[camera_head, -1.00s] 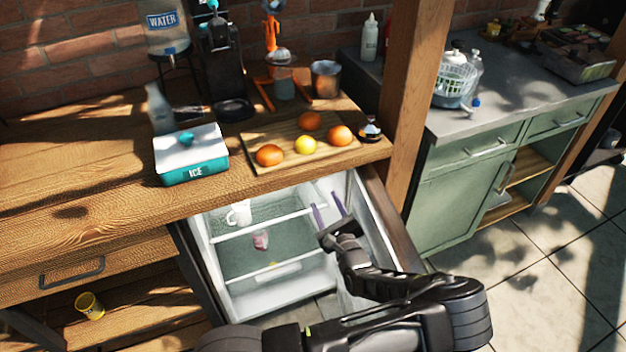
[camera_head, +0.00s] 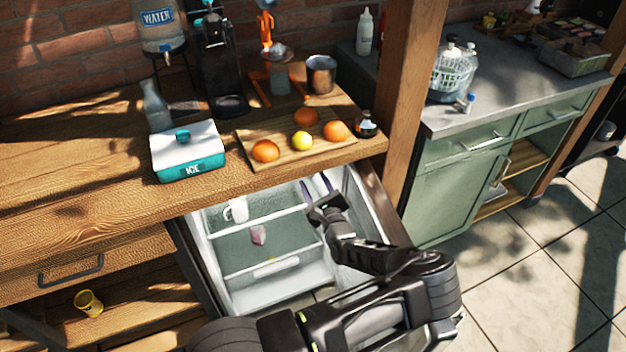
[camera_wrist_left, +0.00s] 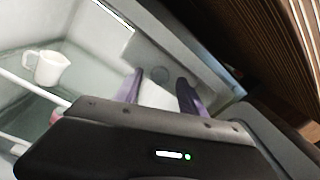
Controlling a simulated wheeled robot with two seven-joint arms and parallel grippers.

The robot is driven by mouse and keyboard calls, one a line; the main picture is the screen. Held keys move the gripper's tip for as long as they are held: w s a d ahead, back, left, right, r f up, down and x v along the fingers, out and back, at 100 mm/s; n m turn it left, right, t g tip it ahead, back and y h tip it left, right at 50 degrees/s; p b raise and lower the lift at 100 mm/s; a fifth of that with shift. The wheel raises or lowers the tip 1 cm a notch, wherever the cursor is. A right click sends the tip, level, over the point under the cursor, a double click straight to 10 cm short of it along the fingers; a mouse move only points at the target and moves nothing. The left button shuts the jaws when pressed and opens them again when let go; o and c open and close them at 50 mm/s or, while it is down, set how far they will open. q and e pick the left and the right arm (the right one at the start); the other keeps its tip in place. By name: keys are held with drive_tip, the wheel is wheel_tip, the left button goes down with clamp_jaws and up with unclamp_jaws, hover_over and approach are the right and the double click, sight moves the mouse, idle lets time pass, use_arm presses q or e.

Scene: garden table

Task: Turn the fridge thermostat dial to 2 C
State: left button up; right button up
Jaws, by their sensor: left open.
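The open fridge (camera_head: 290,275) is under the wooden counter, with a pale interior and white shelf edges. My left gripper (camera_head: 318,187) is open and empty at the upper right of the fridge opening, close to its inner side wall. In the left wrist view, the two purple fingers of my left gripper (camera_wrist_left: 161,88) point at a pale panel. A faint round grey shape (camera_wrist_left: 158,74), which looks like the thermostat dial, shows between and just beyond the fingertips. Its markings and setting cannot be read, and contact cannot be told. My right gripper is not in view.
A white jug (camera_head: 237,209) stands on the upper fridge shelf; it also shows in the left wrist view (camera_wrist_left: 46,68). A pink item (camera_head: 258,235) is below it. The counter edge overhangs the fridge close above my gripper. The fridge door stands open at right.

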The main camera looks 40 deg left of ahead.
use_arm(q)
drive_tip(key=shift+w+a, duration=0.25)
drive_tip(key=shift+a, duration=0.1)
drive_tip(key=shift+c, duration=0.3)
clamp_jaws()
